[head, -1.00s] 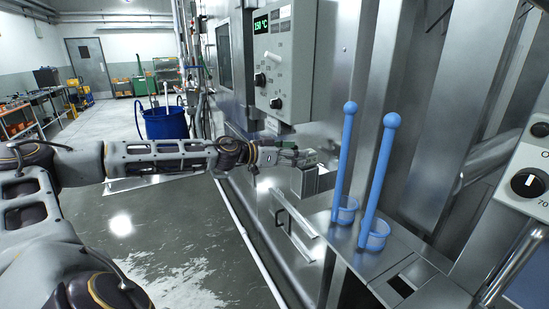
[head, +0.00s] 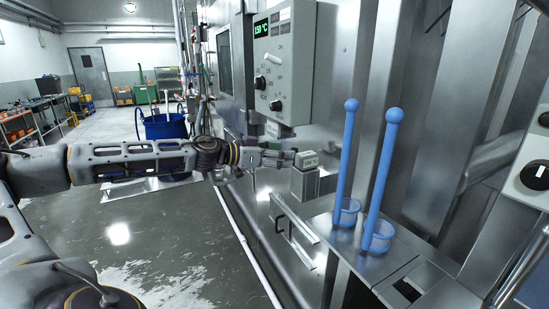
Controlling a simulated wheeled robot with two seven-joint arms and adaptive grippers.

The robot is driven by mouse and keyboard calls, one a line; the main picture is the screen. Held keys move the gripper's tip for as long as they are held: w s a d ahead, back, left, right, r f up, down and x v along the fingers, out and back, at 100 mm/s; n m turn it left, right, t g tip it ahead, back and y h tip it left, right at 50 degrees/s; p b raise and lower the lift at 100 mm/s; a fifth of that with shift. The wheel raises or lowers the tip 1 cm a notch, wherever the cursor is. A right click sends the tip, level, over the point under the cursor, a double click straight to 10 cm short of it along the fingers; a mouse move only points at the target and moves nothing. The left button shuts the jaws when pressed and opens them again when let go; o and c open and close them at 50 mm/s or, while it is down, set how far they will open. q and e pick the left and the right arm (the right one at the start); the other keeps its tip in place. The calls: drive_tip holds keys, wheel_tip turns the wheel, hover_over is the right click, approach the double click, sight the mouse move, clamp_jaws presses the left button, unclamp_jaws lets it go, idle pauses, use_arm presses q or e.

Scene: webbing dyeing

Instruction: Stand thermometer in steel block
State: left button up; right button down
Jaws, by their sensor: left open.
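The thermometer (head: 307,159), a small light-grey head with a dark display, sits at the top of the steel block (head: 304,186). Its stem is not visible, so I cannot tell how deep it stands. The block rests on the metal ledge at the machine's side. My left gripper (head: 284,158) comes in from the left with its fingers open, just left of the thermometer head, and holds nothing that I can see. My right gripper is not in view.
Two blue long-handled dippers (head: 346,160) (head: 383,180) stand upright on the steel ledge (head: 335,236) right of the block. A control box (head: 284,70) reading 150 °C hangs above the gripper. A blue bucket (head: 165,126) stands on the floor behind my arm.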

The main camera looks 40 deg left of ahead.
use_arm(q)
drive_tip(key=shift+v, duration=0.9)
